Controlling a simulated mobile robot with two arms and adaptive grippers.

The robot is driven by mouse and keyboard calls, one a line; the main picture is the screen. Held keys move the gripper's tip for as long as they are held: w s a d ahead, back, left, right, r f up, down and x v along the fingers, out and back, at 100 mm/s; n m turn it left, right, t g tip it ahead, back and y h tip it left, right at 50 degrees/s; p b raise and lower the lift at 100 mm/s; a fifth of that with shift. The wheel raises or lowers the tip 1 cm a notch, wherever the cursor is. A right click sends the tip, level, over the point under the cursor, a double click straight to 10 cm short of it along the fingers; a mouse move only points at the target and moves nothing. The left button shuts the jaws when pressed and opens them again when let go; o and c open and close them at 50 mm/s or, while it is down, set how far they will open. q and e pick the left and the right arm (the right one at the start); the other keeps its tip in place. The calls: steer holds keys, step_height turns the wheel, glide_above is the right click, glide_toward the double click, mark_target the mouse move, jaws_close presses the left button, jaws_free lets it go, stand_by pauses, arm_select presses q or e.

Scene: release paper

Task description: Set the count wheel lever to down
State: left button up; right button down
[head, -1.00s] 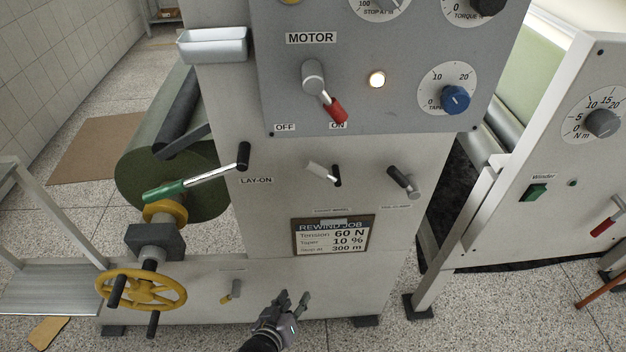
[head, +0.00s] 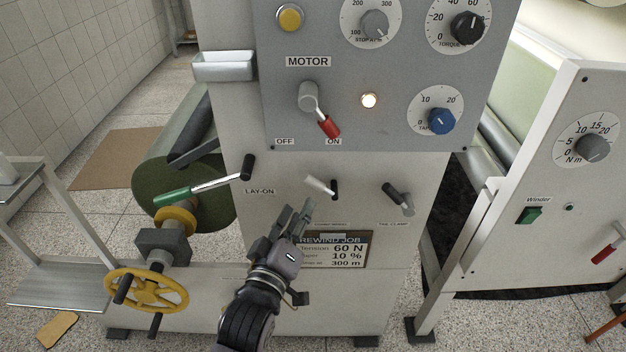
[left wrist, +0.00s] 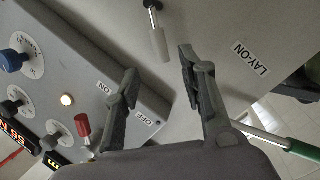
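The count wheel lever (head: 319,185) is a short pale metal arm with a black knob, on the machine's front below the motor panel. In the head view its arm slants right and slightly down to the knob. In the left wrist view the lever (left wrist: 158,38) shows beyond the fingertips, between the finger lines. My left gripper (head: 296,215) is just below and left of the lever in the head view, apart from it. Its fingers stand apart and empty in the left wrist view (left wrist: 159,72). The gripper partly covers the count wheel label. My right gripper is not in view.
The lay-on lever (head: 215,184) with a green grip is to the left, and the tail clamp lever (head: 397,196) to the right. The red motor lever (head: 326,124) is above. The rewind job card (head: 345,254) is partly behind my gripper. A yellow handwheel (head: 146,289) stands lower left.

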mark_target(312, 186)
arm_select(q)
steer(key=x, duration=1)
steer(key=shift+p, duration=0.35)
jaws_close()
